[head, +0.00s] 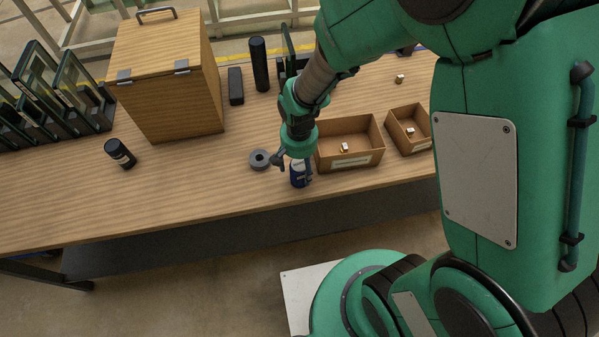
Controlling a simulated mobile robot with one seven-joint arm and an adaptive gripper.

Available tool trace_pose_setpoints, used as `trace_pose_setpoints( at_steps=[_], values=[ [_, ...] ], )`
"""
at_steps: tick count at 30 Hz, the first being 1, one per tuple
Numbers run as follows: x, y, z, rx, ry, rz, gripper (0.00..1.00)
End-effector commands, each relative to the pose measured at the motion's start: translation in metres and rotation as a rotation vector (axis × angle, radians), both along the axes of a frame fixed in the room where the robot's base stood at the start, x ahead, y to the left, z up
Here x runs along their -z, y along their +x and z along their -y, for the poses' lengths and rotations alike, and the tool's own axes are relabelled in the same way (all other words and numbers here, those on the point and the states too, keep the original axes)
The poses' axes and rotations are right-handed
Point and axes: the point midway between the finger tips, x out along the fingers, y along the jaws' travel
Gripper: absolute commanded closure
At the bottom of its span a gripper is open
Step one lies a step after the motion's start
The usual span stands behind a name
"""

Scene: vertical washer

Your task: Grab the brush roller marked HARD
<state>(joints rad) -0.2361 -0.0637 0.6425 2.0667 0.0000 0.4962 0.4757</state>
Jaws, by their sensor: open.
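A short dark cylinder (119,153) with a light label leans or lies on the left of the wooden table; its lettering is too small to read. I cannot read HARD on either cylinder.
A grey ring (260,159) lies just left of my gripper. Two brown trays (356,164) (399,117) with small metal parts stand to the right. A wooden box (172,108), a black block (236,86) and a tall black cylinder (259,63) stand behind. The front left table is clear.

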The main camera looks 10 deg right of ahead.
Motion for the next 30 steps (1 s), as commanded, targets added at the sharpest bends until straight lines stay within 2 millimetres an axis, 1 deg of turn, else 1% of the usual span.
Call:
trace_pose_setpoints(
  at_steps=[6, 9, 13, 21, 25, 30],
  values=[
    [0.000, 0.000, 0.000, 0.000, 0.000, 0.000, 0.29],
    [0.003, 0.000, 0.000, 0.000, 0.000, -0.001, 0.29],
    [0.014, -0.001, 0.001, 0.000, 0.000, -0.002, 0.29],
    [0.044, 0.000, 0.001, 0.000, -0.001, -0.001, 0.29],
    [0.051, 0.000, 0.001, 0.000, 0.000, 0.000, 0.29],
    [0.051, 0.000, 0.001, 0.000, 0.000, 0.001, 0.29]
  ],
)
